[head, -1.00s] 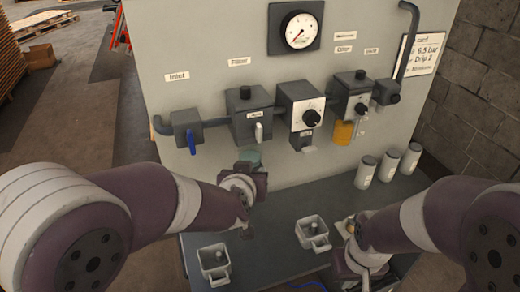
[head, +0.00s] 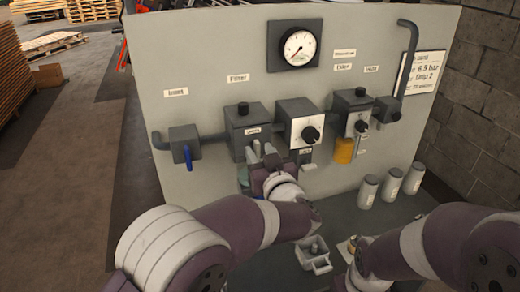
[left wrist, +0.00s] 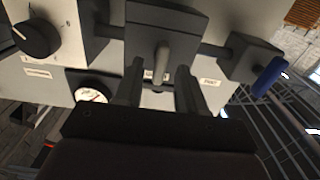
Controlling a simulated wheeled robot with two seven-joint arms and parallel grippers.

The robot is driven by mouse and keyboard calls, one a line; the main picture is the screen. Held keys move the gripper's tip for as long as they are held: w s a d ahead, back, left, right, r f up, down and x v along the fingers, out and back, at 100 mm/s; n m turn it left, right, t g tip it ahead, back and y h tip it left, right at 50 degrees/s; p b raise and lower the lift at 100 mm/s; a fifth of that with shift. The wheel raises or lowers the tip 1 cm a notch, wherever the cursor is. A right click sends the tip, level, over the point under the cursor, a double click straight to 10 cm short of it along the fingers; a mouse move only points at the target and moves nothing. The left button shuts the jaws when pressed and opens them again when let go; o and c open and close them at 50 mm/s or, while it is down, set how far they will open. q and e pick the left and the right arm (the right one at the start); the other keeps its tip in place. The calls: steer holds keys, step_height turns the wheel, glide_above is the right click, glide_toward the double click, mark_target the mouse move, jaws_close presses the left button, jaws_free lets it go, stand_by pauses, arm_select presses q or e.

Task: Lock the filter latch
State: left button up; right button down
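The grey filter unit (head: 240,122) is on the panel under the "Filter" label, with a round knob on top. Its pale latch lever (left wrist: 161,62) hangs from the front of the unit in the left wrist view. My left gripper (head: 262,154) is right at the front of the filter unit. In the left wrist view its two fingers (left wrist: 159,88) are apart, one on each side of the lever, with gaps visible. A greenish bowl below the filter is mostly hidden by my gripper. My right gripper (head: 347,280) is low at the bottom edge, its fingers not clearly shown.
An inlet valve with a blue handle (head: 188,157) is left of the filter. A regulator with a black knob (head: 310,134) is close on the right. An amber bowl (head: 344,150) hangs further right.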

arm_select(q)
steer(key=shift+w, duration=0.3)
jaws_close()
steer(key=n+b, duration=0.2)
steer(key=shift+s+a+f+b, duration=0.1)
steer(key=shift+f+b, duration=0.15)
steer(key=shift+b, duration=0.05)
steer(key=n+b, duration=1)
steer(key=n, duration=0.1)
steer(key=shift+a+f+b, duration=0.15)
steer(key=shift+f+b, duration=0.05)
steer(key=shift+b, duration=0.2)
steer(key=n+b, duration=0.2)
steer(key=n, duration=0.1)
steer(key=shift+b, duration=0.4)
steer(key=shift+r+n+b, duration=0.1)
steer(key=shift+n+b, duration=0.6)
steer(key=shift+n, duration=0.3)
